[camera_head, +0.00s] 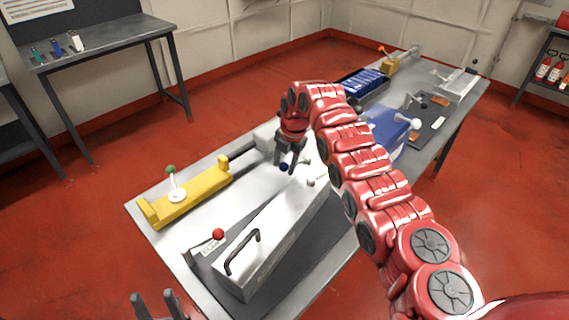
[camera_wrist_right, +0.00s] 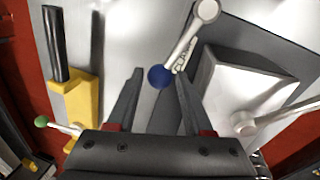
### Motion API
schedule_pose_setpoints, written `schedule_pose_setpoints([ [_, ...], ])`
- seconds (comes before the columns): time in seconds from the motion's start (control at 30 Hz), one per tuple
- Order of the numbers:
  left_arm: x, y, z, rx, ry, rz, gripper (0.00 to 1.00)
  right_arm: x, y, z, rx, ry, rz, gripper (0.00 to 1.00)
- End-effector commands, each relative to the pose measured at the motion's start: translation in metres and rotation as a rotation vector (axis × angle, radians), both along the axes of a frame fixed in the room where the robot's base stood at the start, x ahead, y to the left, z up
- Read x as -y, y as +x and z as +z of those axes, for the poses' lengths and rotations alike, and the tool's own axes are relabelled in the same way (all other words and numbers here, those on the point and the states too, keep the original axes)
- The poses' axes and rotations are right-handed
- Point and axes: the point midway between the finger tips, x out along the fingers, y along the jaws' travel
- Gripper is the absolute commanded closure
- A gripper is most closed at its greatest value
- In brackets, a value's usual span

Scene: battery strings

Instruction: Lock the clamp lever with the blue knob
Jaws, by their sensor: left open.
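The blue knob (camera_head: 283,167) is a dark blue ball at the end of a short pale clamp lever. In the right wrist view the knob (camera_wrist_right: 158,76) appears between the tips of my right gripper (camera_wrist_right: 157,88), with space on both sides. The lever (camera_wrist_right: 185,46) runs up and right from it to a round pivot (camera_wrist_right: 207,10). In the head view my right gripper (camera_head: 289,162) points down over the knob, its fingers apart. I cannot tell whether it touches the knob. My left gripper (camera_head: 158,303) is open and empty at the bottom edge, in front of the table.
A lever with a red knob (camera_head: 218,234) is at the near end; one with a green knob (camera_head: 171,169) stands by a yellow clamp (camera_head: 200,192). A blue block (camera_head: 390,130) sits behind my right arm.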

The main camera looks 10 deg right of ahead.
Motion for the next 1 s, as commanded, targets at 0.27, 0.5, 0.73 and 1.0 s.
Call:
schedule_pose_setpoints([
  [0.27, 0.000, 0.000, 0.000, 0.000, 0.000, 0.000, 0.48, 0.000, 0.000, 0.000, 0.000, 0.000, 0.000, 0.31],
  [0.5, 0.000, 0.000, -0.003, 0.000, 0.000, 0.000, 0.48, 0.002, -0.001, 0.010, 0.001, -0.001, -0.001, 0.31],
  [0.73, 0.000, 0.000, -0.012, 0.000, 0.000, 0.000, 0.48, 0.009, -0.007, 0.063, 0.010, -0.001, -0.001, 0.31],
  [1.0, 0.000, 0.000, -0.016, 0.000, 0.000, 0.000, 0.48, 0.018, -0.018, 0.131, 0.000, -0.003, -0.001, 0.31],
])
